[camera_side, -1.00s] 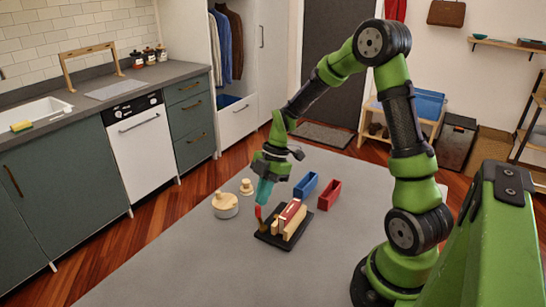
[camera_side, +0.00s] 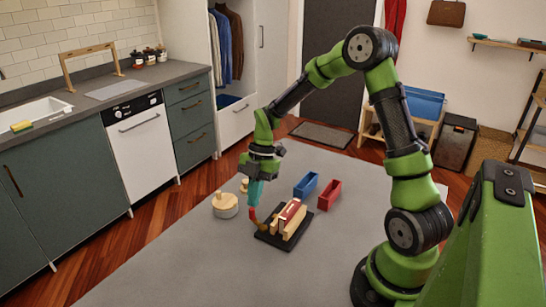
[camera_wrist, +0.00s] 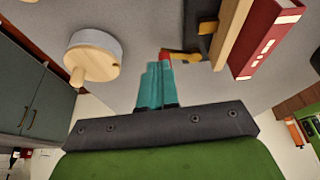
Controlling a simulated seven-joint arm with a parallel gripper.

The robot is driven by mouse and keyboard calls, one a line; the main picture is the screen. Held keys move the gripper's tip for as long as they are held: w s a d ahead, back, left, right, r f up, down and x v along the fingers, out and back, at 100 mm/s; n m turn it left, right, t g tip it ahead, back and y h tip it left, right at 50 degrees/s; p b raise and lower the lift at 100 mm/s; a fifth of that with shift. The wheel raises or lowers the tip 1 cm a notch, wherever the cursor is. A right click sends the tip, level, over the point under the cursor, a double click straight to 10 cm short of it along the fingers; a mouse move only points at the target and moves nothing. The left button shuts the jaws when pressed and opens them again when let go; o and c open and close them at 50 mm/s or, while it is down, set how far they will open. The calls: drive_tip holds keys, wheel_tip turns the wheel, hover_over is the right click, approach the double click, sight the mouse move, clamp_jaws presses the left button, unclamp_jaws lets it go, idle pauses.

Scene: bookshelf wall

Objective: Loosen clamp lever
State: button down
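The clamp stands on the grey work surface, with a black base (camera_side: 270,240) and wooden jaws (camera_side: 297,226) around a red book-like block (camera_side: 289,210). In the wrist view the red block (camera_wrist: 268,42) and a wooden jaw (camera_wrist: 231,32) are at upper right. The clamp lever (camera_side: 254,217) has a red tip and a yellow-brown arm, and leans left off the clamp's left end. My gripper (camera_side: 255,203) points down at the lever's tip. In the wrist view its teal fingers (camera_wrist: 157,68) are together, right against the red lever tip (camera_wrist: 165,57); the exact contact is hidden.
A round pale wooden-topped pot (camera_side: 226,209) stands just left of my gripper. A blue bin (camera_side: 306,186) and a red bin (camera_side: 330,195) stand behind the clamp. The front of the surface is clear.

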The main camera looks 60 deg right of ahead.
drive_tip(key=shift+w+a, duration=0.3)
drive_tip(key=shift+a, duration=0.2)
idle(0.7)
drive_tip(key=v, duration=1)
drive_tip(key=shift+w, duration=0.25)
